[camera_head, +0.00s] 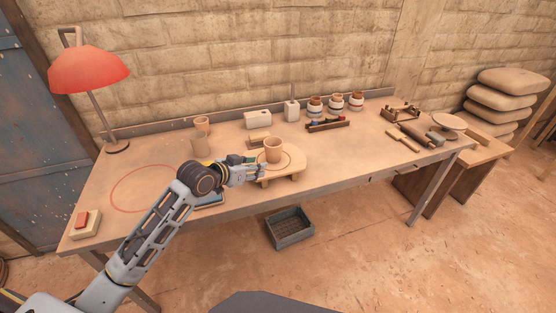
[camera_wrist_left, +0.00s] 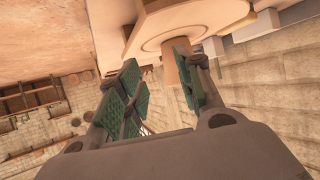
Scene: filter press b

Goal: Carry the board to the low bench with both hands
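The board (camera_head: 287,167) is a pale wooden board on short feet near the front edge of the workbench, with a brown cup (camera_head: 273,150) standing on it. My left gripper (camera_head: 258,166) is at the board's left side. In the left wrist view, which looks upside down, the left gripper (camera_wrist_left: 158,84) has its green-padded fingers apart, with the board (camera_wrist_left: 200,20) and the cup (camera_wrist_left: 170,68) beyond them. I cannot tell whether the fingers touch the board. The low bench (camera_head: 486,154) stands at the right, lower than the workbench. My right gripper is out of view.
The workbench (camera_head: 335,180) holds a red lamp (camera_head: 90,72), several jars (camera_head: 335,103), a rolling pin (camera_head: 416,134) and a round stand (camera_head: 449,121). A grey crate (camera_head: 290,228) lies on the floor in front. Stacked sacks (camera_head: 503,100) are behind the low bench.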

